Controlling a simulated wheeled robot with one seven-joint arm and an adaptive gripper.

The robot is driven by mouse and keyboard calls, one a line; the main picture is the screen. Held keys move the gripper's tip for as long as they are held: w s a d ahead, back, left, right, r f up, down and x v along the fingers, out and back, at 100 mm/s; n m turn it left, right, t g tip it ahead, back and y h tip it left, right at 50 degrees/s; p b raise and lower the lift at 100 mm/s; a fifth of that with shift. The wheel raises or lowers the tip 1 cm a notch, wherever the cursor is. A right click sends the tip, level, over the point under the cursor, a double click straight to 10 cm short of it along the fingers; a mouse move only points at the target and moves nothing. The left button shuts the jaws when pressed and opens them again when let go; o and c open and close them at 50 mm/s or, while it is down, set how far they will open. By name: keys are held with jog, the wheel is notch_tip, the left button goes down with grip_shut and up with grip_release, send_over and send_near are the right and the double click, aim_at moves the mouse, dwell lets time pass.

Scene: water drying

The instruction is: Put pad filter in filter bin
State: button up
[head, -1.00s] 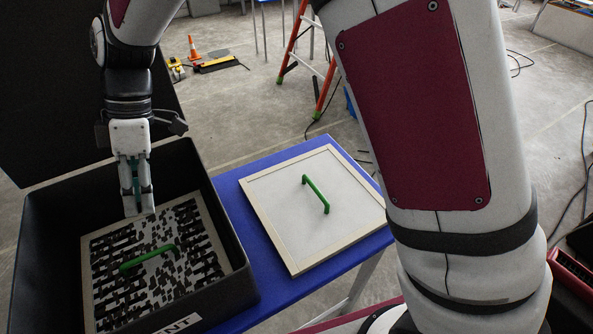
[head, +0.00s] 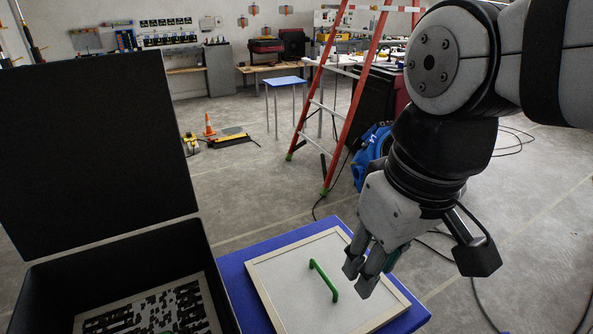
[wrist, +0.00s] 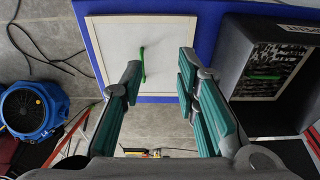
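A white square pad filter (head: 285,275) with a pale wooden frame and a green handle (head: 323,280) lies flat on the blue table. The filter also shows in the wrist view (wrist: 115,55), with its handle (wrist: 142,65). The black open-lidded filter bin (head: 50,283) is at left in the head view and at right in the wrist view (wrist: 233,55). Inside it lies a filter with black blotches (head: 150,312). My gripper (head: 361,280) is open and empty above the right part of the white filter. Its fingers (wrist: 160,85) stand apart on either side of the handle's line in the wrist view.
The blue table (head: 235,280) stands right beside the bin. An orange ladder (head: 345,110) and a blue machine (head: 372,150) stand behind the table. Cables lie on the grey floor at right. The bin's raised lid (head: 95,150) stands tall at left.

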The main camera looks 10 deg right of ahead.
jog(key=s+d+m, duration=0.1)
jog(key=s+f+m, duration=0.1)
jog(key=s+d+m, duration=0.1)
jog(key=s, duration=0.1)
jog(key=shift+d+f+t, duration=0.2)
jog(key=shift+d+t, duration=0.1)
jog(key=shift+d, duration=0.05)
notch_tip(320, 180, up, 8)
jog(key=t+p, duration=0.1)
jog(key=p, duration=0.5)
jog(key=shift+r+t+p, duration=0.15)
jog(key=shift+t+p, duration=0.15)
jog(key=shift+p, duration=0.1)
jog(key=shift+w+d, duration=0.1)
